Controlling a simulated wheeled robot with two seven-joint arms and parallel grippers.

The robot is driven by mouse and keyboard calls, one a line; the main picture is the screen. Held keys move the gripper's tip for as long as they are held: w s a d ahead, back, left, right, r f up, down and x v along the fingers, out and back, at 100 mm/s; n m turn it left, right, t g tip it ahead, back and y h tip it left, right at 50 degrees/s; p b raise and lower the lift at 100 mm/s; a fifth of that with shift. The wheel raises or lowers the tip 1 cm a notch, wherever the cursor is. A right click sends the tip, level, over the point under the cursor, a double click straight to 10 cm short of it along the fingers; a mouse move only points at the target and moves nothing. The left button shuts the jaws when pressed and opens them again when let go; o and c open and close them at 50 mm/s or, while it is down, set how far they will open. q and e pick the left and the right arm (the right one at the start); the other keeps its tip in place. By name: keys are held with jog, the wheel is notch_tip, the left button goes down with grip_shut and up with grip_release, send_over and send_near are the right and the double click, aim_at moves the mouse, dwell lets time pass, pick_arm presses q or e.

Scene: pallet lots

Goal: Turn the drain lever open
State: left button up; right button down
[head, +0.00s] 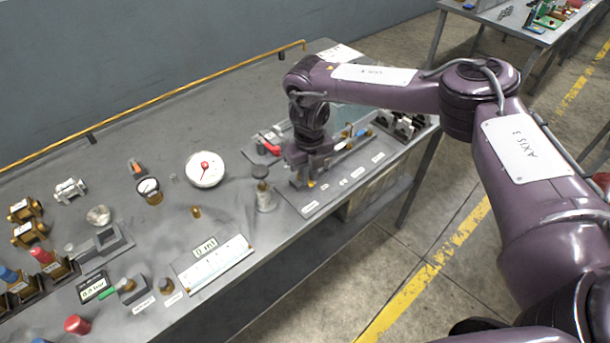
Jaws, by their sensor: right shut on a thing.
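My right gripper (302,172) points down over the labelled panel at the bench's right end. It is shut on what looks like the drain lever, which its fingers mostly hide, so the lever's angle cannot be told. A small yellow spot shows at the fingertips. A red handle (270,149) sits just left of the gripper, and a blue and yellow fitting (362,132) lies to its right. The labels on the panel are too small to read. My left gripper is not in view.
A capped metal post (263,195) stands close left of the gripper. A white dial gauge (205,168), a smaller gauge (149,190) and brass valves (29,232) stand further left. A yellow pipe (150,103) runs along the back edge. The bench's middle back is clear.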

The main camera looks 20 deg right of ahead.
jog(key=shift+w+d+r+n, duration=0.15)
jog(key=shift+d+n, duration=0.25)
jog(key=shift+n, duration=0.7)
jog(key=shift+b, duration=0.3)
jog(key=c, duration=1.5)
grip_release()
jog(key=shift+o, duration=0.2)
notch_tip(320, 180, up, 8)
jog(key=b, duration=0.1)
jog(key=shift+f, duration=0.2)
